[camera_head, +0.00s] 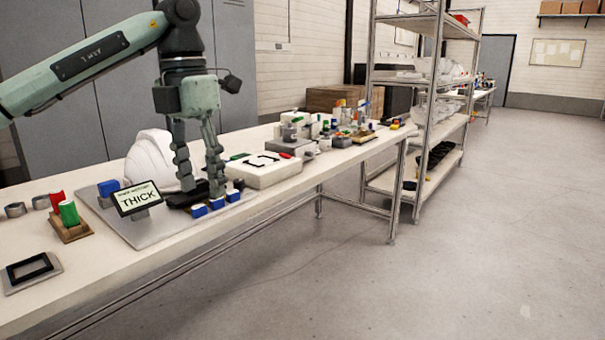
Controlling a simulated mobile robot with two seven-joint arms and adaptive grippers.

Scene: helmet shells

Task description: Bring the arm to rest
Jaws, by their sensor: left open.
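My left arm comes in from the left over the long white workbench (90,277). My left gripper (203,190) points straight down with its fingers apart, just above or at a black piece on a grey plate (150,232); I cannot tell whether it touches. A white helmet shell (149,160) sits just left of the fingers, partly hidden behind a small sign reading THICK (138,199). Nothing shows between the fingers. My right gripper is not in view.
A wooden holder (70,228) with red and green cylinders and a dark square frame (31,270) stand left. A white box (263,170) lies right. A metal shelf rack (440,85) stands beyond; the floor is clear.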

